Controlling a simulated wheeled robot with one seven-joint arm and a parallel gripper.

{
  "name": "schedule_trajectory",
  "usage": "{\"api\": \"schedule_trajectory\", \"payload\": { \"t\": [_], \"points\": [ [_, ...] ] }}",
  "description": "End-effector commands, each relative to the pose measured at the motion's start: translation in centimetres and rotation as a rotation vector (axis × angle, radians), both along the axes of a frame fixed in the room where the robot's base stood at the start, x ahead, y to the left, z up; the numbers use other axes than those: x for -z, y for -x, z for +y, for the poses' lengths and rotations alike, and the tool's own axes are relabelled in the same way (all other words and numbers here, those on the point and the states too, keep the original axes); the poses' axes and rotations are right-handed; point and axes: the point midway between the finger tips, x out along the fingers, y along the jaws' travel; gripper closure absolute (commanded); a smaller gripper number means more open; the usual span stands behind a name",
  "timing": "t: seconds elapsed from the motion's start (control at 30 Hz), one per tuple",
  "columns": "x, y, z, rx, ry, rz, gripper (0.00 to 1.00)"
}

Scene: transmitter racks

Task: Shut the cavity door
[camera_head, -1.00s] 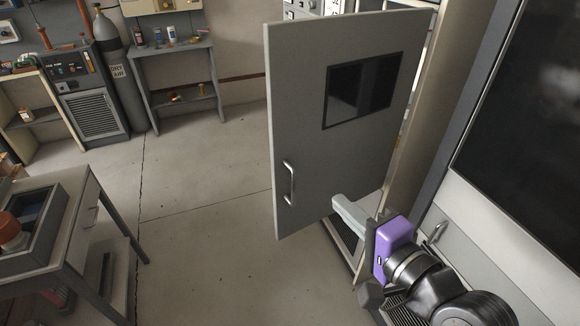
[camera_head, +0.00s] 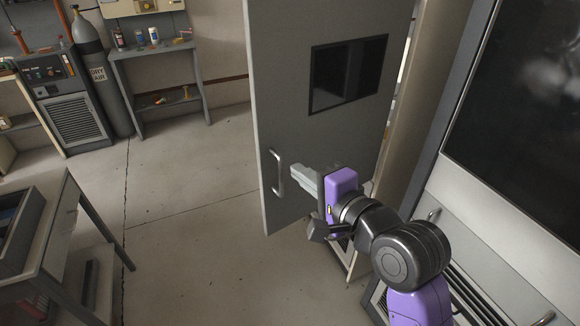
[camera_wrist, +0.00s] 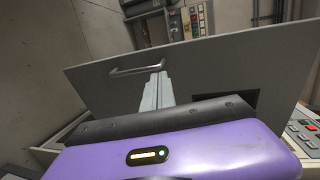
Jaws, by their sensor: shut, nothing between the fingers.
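The cavity door (camera_head: 290,60) is a grey panel with a dark window (camera_head: 347,74) and a metal bar handle (camera_head: 277,173) near its free left edge. It stands open, swung out from the cabinet at the right. My gripper (camera_head: 296,172) is shut and empty, its fingertips in front of the door's lower part, just right of the handle. In the wrist view the door (camera_wrist: 220,65) spans the picture, and the gripper's fingers (camera_wrist: 157,82) point at it just below the handle (camera_wrist: 138,70). I cannot tell whether the fingertips touch the door.
A grey table (camera_head: 58,235) stands at the lower left. A gas cylinder (camera_head: 97,75) and a small shelf stand (camera_head: 160,55) are at the back wall. The floor (camera_head: 185,195) left of the door is clear. A large dark-screened cabinet (camera_head: 520,130) is at the right.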

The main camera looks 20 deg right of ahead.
Motion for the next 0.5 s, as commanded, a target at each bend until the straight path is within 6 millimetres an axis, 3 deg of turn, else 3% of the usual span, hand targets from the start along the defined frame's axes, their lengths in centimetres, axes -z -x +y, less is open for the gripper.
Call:
{"api": "schedule_trajectory", "payload": {
  "t": [0.2,0.5],
  "points": [
    [0.5,-3.3,0.4,0.001,0.002,0.001,1.0],
    [1.0,-4.6,0.6,0.002,0.001,0.001,1.0]
  ]
}}
